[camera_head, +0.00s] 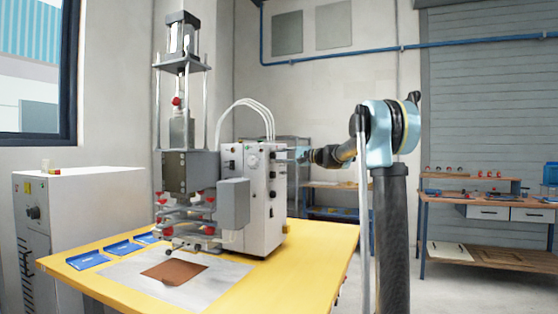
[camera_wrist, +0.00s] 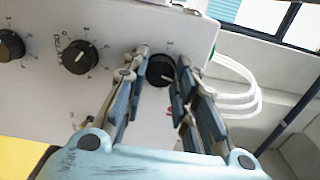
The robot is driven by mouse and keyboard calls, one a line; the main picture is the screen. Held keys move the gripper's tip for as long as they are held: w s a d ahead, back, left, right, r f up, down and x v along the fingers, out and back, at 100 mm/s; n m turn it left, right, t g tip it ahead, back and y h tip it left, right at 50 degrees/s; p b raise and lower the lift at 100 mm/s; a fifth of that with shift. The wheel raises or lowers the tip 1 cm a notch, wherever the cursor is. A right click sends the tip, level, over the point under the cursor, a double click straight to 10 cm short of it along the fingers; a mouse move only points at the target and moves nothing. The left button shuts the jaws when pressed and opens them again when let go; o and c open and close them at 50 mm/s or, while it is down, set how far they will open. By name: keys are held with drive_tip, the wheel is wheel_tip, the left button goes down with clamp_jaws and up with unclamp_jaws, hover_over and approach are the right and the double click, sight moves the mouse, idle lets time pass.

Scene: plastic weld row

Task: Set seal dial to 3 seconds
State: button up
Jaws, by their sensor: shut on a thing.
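A white machine control box (camera_head: 265,200) stands on the yellow table, with dials on its right-hand face. My gripper (camera_head: 301,154) reaches that face from the right. In the wrist view, my gripper (camera_wrist: 162,62) has its fingers on either side of a round black dial (camera_wrist: 160,71) and is shut on it. The fingers partly hide this dial's scale, and I cannot read its label or setting. A second black dial (camera_wrist: 79,57) with a white pointer and numbered scale is to its left. A third dial (camera_wrist: 10,45) is at the left edge.
The press (camera_head: 188,175) stands left of the box, above a brown sheet (camera_head: 173,272) on a grey plate. Blue trays (camera_head: 122,247) lie at the table's left. White hoses (camera_wrist: 238,95) run behind the box. A workbench (camera_head: 487,205) stands at the right.

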drive_tip(key=shift+w+d+f+m, duration=0.1)
drive_tip(key=shift+m, duration=1.1)
drive_tip(key=o, duration=1.1)
drive_tip(key=shift+w, duration=0.1)
drive_tip(key=v, duration=1.2)
